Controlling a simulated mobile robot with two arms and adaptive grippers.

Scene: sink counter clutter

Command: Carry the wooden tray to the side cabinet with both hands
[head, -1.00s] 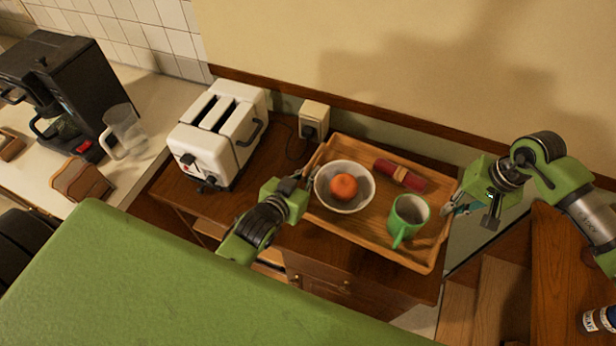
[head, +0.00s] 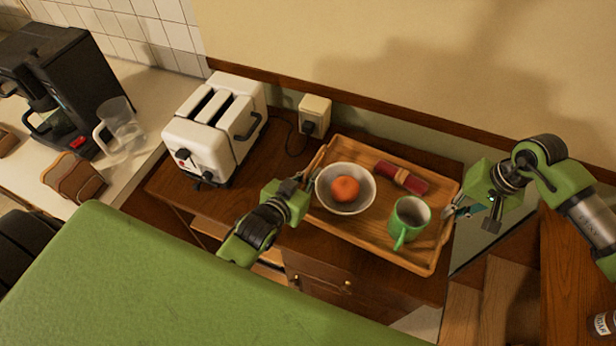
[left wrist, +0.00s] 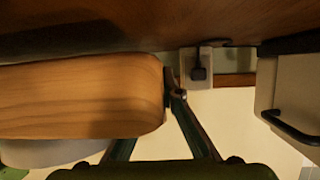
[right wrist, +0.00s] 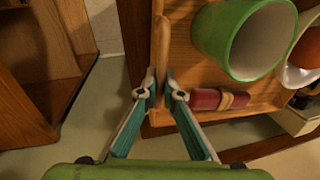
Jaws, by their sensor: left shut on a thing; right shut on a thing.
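The wooden tray (head: 365,239) is over the right part of the brown side cabinet (head: 270,150) in the head view. On it are a white bowl (head: 330,202) with an orange fruit (head: 345,189), a green mug (head: 409,222) and a red rolled bundle (head: 402,177). My left gripper (head: 308,183) is shut on the tray's left end; the tray edge also shows in the left wrist view (left wrist: 80,95). My right gripper (head: 449,212) is shut on the tray's right rim, seen closely in the right wrist view (right wrist: 161,60). I cannot tell whether the tray touches the cabinet top.
A white toaster (head: 213,130) stands on the cabinet left of the tray. A wall socket with a plug (head: 314,115) is behind. A coffee maker (head: 65,90) and glass jug (head: 120,125) are on the left counter. A wooden surface with a bottle (head: 602,324) is at the right.

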